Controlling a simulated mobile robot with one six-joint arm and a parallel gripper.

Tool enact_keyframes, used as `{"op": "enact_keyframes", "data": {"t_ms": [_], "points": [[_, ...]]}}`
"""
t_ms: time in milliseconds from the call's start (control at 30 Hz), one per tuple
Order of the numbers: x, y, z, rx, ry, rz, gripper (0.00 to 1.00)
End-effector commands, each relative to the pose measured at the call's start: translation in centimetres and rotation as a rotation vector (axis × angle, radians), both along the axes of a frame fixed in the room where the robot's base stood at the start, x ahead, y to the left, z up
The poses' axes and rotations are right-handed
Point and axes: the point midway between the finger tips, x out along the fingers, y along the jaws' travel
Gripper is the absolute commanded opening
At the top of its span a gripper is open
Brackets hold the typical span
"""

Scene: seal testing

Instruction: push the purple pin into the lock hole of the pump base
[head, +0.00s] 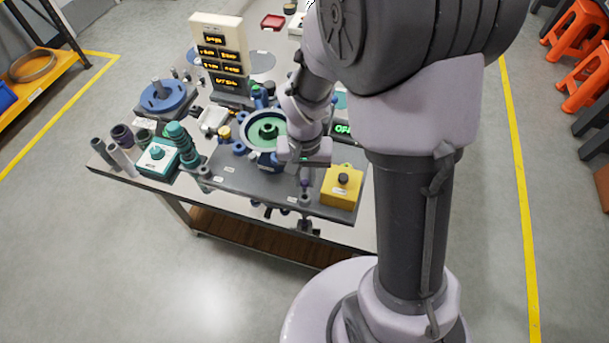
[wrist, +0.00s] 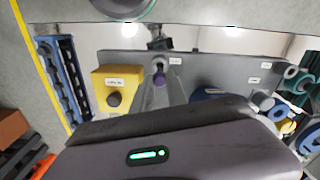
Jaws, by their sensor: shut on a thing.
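My gripper (head: 303,168) is low over the front part of a dark grey plate (head: 245,180) on the table. It is shut on the purple pin (wrist: 159,77), which shows between the grey fingertips (wrist: 170,85) in the wrist view. In the head view only a small purple part of the pin (head: 305,183) shows below the gripper, above a small grey round post (head: 303,199). I cannot tell whether the pin's tip is inside a hole. The blue and green round pump part (head: 266,131) stands just left of and behind the gripper. The lock hole itself is not clearly visible.
A yellow box (head: 342,187) with a black knob stands close right of the gripper. A teal stacked part (head: 180,140) and a white-and-teal box (head: 157,159) stand left. A display tower (head: 221,57) rises behind. The plate's front left is mostly bare.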

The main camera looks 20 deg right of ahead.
Motion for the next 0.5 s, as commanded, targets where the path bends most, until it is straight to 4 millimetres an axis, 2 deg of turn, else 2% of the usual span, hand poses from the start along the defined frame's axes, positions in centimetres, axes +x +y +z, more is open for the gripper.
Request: {"op": "enact_keyframes", "data": {"t_ms": [267,500], "points": [[0.00,0.00,-0.08,0.000,0.000,0.000,0.00],[-0.01,-0.01,-0.93,0.000,0.000,0.000,0.00]]}}
